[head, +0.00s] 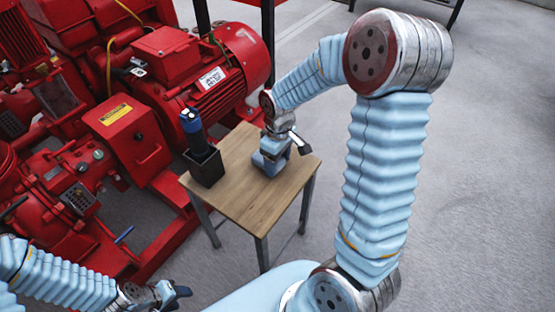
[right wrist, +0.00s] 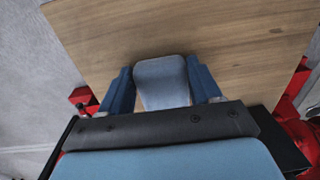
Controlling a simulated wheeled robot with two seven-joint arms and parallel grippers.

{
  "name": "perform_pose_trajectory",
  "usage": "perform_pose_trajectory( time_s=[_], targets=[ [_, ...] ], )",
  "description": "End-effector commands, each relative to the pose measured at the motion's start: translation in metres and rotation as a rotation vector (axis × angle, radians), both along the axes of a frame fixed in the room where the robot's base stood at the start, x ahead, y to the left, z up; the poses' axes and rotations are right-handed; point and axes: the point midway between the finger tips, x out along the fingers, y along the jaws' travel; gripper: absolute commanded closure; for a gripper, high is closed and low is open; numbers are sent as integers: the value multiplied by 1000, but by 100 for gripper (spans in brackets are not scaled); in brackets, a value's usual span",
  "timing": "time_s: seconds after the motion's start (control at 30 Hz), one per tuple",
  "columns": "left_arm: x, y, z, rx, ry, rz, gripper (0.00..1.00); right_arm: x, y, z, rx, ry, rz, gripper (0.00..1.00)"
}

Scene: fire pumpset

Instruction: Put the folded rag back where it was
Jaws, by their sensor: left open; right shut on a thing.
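The folded rag (right wrist: 162,82) is pale grey-blue and shows between the two blue fingers of my right gripper (right wrist: 162,90) in the right wrist view. The right gripper is shut on it. In the head view my right gripper (head: 271,163) points down at the small wooden table (head: 248,204), near its back right part. I cannot tell whether the rag touches the tabletop, and in the head view the gripper mostly hides it. My left gripper (head: 178,292) is open and empty at the lower left, low and away from the table.
A black holder (head: 206,169) with a dark flashlight-like tool (head: 192,126) upright in it stands at the table's left corner. The red pumpset (head: 150,70) fills the left and back. The table's front part is bare. Grey floor (head: 480,190) is clear at right.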

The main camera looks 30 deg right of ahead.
Motion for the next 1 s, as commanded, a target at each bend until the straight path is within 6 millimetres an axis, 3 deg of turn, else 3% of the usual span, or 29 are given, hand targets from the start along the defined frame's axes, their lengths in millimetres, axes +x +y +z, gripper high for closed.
perform_pose_trajectory(
  time_s=[0.17, 0.2, 0.33, 0.73, 1.0],
  targets=[
    [0, 0, -4, 0, 0, 0, 55, 0, 0, -4, 0, 0, 0, 58],
    [0, 0, -2, 0, 0, 0, 55, 0, 0, -2, 0, 0, 0, 31],
    [0, 0, -2, 0, 0, 0, 55, 0, 0, -2, 0, 0, 0, 11],
    [0, 0, 1, 0, 0, 0, 55, 1, 0, 8, 0, -2, 0, 11],
    [0, 0, 6, -1, 0, -1, 55, 2, -2, 67, 0, -5, 0, 11]
  ],
)
